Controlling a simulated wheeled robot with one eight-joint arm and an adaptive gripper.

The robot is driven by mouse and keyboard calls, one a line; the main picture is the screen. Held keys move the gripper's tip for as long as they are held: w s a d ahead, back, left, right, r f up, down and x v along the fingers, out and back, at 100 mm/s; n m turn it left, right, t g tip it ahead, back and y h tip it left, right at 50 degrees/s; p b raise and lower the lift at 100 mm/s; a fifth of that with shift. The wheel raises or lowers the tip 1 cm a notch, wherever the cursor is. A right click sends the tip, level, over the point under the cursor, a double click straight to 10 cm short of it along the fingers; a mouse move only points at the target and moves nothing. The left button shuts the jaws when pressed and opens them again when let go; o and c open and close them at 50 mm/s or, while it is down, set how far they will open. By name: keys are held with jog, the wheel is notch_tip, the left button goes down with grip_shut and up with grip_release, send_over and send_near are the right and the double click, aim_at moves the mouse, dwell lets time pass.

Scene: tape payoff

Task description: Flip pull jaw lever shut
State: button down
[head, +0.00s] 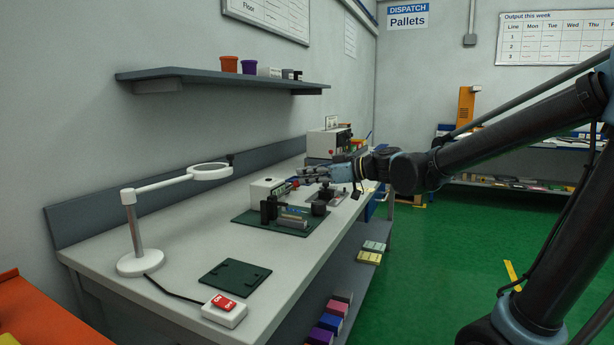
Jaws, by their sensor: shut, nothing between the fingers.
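My gripper (318,174) is shut and empty. It points left, over the far half of the grey workbench (190,240). Below it a small dark device with a round black top (320,207) stands near a metal plate. A green mat (262,237) just nearer holds a black upright block (268,209) and a grey roll or cylinder with coloured strips (292,220). The pull jaw lever is too small to pick out, so I cannot tell its position. I cannot tell whether my gripper touches anything.
A white box (267,190) stands behind the mat, and a larger machine (328,143) at the bench's far end. A magnifier lamp (139,261), dark plate (234,277) and red switch box (224,309) occupy the near bench. A wall shelf (220,82) hangs above. Green floor is open to the right.

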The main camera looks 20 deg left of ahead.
jog(key=v, duration=0.9)
jog(key=shift+d+r, duration=0.2)
jog(key=shift+r, duration=0.1)
dwell(0.5)
